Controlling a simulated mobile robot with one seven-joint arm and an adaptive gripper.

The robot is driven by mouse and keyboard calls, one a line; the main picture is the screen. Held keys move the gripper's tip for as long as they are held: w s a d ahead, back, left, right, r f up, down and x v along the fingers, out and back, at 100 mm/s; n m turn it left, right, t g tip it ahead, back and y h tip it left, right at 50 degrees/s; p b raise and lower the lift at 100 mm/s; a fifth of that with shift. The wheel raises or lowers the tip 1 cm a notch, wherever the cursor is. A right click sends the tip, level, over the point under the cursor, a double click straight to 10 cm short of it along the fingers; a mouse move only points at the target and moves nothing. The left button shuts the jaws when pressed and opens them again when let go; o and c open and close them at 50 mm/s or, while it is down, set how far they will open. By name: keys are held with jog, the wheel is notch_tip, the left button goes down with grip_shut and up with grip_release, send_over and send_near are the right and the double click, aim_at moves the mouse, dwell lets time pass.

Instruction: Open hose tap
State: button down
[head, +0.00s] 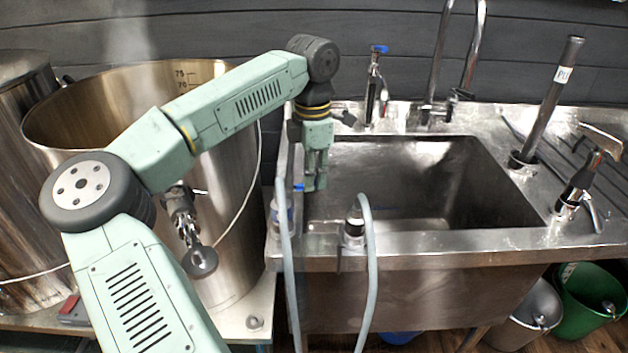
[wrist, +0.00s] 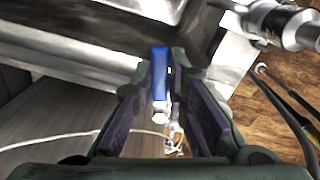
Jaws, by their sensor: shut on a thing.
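The hose tap (head: 283,212) stands at the left front corner of the sink, with a pale grey hose (head: 291,270) running down from it. Its small blue lever (head: 298,187) shows beside my fingertips. My gripper (head: 312,186) points down at the sink's left edge. In the wrist view the blue lever (wrist: 160,72) lies between the two fingertips, and my gripper (wrist: 163,60) is shut on it. Part of the tap's body is hidden by the fingers and hose, so how far the lever is turned is hard to tell.
A steel sink (head: 450,242) lies right of the gripper. A second hose fitting (head: 355,222) stands on its front rim. A large steel kettle (head: 240,190) with a valve (head: 183,212) is close on the left. A tall faucet (head: 440,60) rises behind; a green bucket (head: 590,290) is below right.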

jog(key=w+n, duration=0.1)
jog(key=n, duration=0.1)
jog(key=w+a+n, duration=0.1)
jog(key=n, duration=0.2)
jog(key=w+a+n+b, duration=0.1)
jog(key=n, duration=0.1)
jog(key=shift+a, duration=0.15)
jog(key=a+n, duration=0.1)
jog(key=n, duration=0.1)
jog(key=w+n, duration=0.1)
jog(key=n, duration=0.1)
jog(key=shift+a, duration=0.35)
jog(key=shift+a+n+b, duration=0.15)
jog(key=shift+a+n, duration=0.3)
jog(key=shift+n, duration=0.4)
jog(key=shift+a+n+b, duration=0.15)
jog(key=shift+a+n, duration=0.25)
jog(key=shift+n, duration=0.45)
jog(key=c, duration=1.6)
grip_release()
jog(key=shift+r, duration=0.1)
notch_tip(320, 180, up, 12)
jog(key=shift+f, duration=0.1)
